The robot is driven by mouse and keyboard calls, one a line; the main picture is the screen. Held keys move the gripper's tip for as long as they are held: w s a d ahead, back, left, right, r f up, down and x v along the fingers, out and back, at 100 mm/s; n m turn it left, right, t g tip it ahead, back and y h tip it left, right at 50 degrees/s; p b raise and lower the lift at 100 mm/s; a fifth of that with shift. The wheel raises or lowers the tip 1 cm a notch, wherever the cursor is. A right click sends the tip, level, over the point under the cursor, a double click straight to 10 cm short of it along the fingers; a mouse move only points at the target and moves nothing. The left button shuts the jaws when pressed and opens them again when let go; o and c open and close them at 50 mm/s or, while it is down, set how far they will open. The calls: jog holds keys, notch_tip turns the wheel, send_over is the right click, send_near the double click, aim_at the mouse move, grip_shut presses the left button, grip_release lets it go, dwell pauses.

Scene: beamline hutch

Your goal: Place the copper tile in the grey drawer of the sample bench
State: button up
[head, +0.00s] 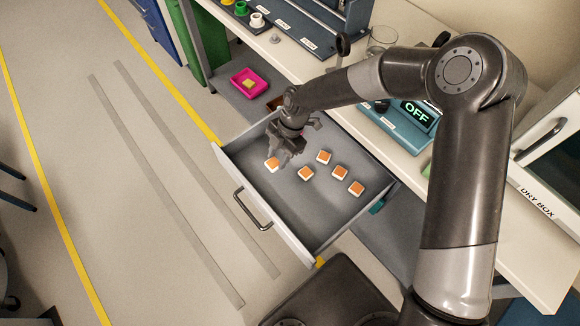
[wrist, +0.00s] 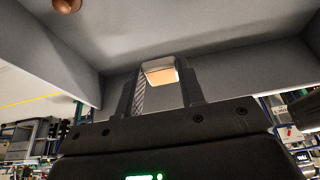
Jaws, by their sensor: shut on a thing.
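The grey drawer (head: 322,218) of the sample bench (head: 409,152) is pulled open. My gripper (head: 279,160) reaches down inside its far left part. It is shut on a copper tile (head: 272,164), a small white block with a copper-orange face. In the wrist view the copper tile (wrist: 160,72) sits between the two fingers of my gripper (wrist: 166,88), with grey drawer walls around. I cannot tell whether the tile touches the drawer floor. Several similar tiles (head: 324,157) lie on the drawer floor to its right.
A magenta tray (head: 249,83) with a yellowish piece sits on a shelf behind the drawer. The bench top holds a glass beaker (head: 382,38), a blue device reading OFF (head: 410,113) and racks. The dry box (head: 550,150) stands at right. Floor left of the drawer is clear.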

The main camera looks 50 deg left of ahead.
aim_at(276, 175)
notch_tip(276, 175, down, 7)
jog(key=shift+f, duration=0.2)
jog(key=shift+f, duration=0.1)
jog(key=o, duration=1)
jog(key=shift+c, duration=0.2)
jog(key=v, duration=0.7)
jog(key=shift+r, duration=0.35)
jog(key=shift+w, duration=0.15)
